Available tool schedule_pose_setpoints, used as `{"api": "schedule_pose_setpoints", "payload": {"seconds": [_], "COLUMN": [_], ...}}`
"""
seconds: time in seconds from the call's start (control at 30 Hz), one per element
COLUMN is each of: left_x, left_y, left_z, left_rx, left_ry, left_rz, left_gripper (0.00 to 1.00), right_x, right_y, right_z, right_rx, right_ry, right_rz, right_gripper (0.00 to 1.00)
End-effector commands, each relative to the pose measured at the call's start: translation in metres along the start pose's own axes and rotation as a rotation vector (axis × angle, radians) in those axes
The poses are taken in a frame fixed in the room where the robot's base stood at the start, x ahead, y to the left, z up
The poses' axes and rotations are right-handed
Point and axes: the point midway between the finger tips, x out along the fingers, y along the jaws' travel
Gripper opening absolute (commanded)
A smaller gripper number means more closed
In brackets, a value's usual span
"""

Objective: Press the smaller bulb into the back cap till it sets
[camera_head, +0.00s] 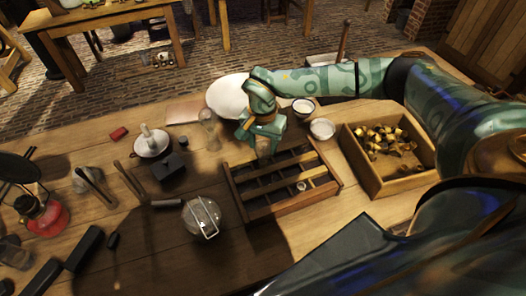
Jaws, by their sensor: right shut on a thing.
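My right gripper (264,146) reaches in from the right and points down over the back left part of a slatted wooden rack (287,212). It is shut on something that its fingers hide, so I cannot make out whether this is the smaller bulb. A small pale ring-shaped piece (301,186) sits in the front right part of the rack. I cannot pick out the back cap under the gripper. My left gripper is not in view.
A box of brass pieces (378,186) stands right of the rack. Two small bowls (322,129) (303,107) and a white plate (226,98) lie behind. A round glass jar (202,217) stands left of the rack, a clear glass (208,122) behind it, a candle holder (151,148) further left.

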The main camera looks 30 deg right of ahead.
Motion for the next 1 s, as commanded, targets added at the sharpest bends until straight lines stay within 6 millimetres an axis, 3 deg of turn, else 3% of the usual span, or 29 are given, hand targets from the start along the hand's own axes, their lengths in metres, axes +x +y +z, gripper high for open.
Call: {"api": "schedule_pose_setpoints", "payload": {"seconds": [0.1, 0.13, 0.2, 0.23, 0.5, 0.63, 1.0], "left_x": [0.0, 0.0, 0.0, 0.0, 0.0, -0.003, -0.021], "left_y": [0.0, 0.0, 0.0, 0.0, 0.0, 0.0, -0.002], "left_z": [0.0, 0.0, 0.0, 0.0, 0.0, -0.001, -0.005], "left_rx": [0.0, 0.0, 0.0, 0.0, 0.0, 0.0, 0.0], "left_ry": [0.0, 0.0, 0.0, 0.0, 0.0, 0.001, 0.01], "left_rz": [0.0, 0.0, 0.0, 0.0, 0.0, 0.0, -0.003], "left_gripper": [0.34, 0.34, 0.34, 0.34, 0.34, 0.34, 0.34], "right_x": [0.002, 0.002, 0.001, 0.001, -0.001, -0.013, -0.108], "right_y": [0.001, 0.001, 0.001, 0.001, 0.0, 0.0, -0.001], "right_z": [0.0, 0.0, 0.0, 0.0, 0.0, -0.001, -0.001], "right_rx": [0.0, 0.0, 0.0, 0.0, 0.0, 0.001, 0.0], "right_ry": [-0.001, -0.001, -0.001, -0.001, 0.0, 0.001, 0.003], "right_rz": [0.003, 0.003, 0.003, 0.003, 0.001, -0.001, -0.003], "right_gripper": [0.2, 0.5, 0.7, 0.73, 0.73, 0.73, 0.73]}}
